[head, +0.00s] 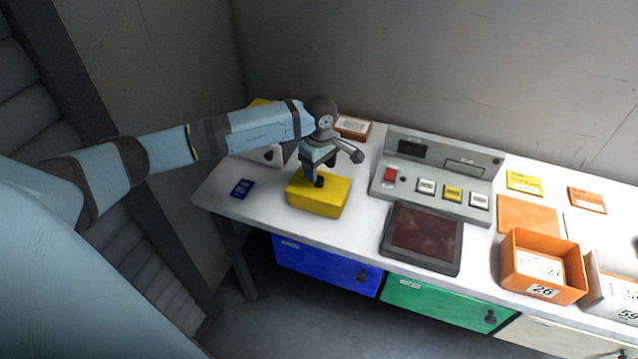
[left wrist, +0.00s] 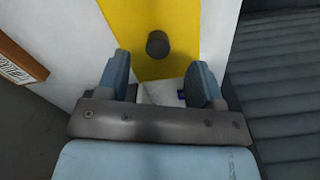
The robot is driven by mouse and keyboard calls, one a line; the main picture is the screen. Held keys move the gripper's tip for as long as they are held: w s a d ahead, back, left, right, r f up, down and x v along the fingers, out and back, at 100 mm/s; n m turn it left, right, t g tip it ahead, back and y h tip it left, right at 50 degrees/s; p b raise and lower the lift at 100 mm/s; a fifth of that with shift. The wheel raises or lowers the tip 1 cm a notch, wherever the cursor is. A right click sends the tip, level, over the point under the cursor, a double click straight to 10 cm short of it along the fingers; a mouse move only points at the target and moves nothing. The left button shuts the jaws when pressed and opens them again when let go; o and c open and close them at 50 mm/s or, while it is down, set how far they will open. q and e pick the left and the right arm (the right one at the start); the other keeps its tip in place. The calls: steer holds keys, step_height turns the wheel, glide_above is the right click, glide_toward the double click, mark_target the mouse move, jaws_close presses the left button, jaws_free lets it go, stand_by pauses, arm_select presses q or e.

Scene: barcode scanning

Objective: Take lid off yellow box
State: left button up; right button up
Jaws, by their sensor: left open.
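The yellow box (head: 318,203) stands on the left part of the white table, its yellow top facing up with a dark round knob (left wrist: 157,43) near the middle. My left gripper (head: 318,172) is right over the box at the knob. In the left wrist view the open fingers of the left gripper (left wrist: 161,62) are spread to either side, and the knob shows just beyond the fingertips, roughly centred. I cannot tell whether the fingers touch the lid. The seam between lid and box is not clear. My right gripper is not in view.
A small blue card (head: 242,188) lies left of the box. A grey control panel (head: 436,178) and a dark scanner plate (head: 422,238) stand to its right. An orange box (head: 543,266) is further right. A brown labelled box (head: 353,127) is behind the gripper.

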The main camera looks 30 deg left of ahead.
mark_target(319, 179)
arm_select(q)
steer(key=f, duration=0.4)
steer(key=shift+w+a+f, duration=0.1)
steer(key=shift+a, duration=0.1)
steer(key=c, duration=1)
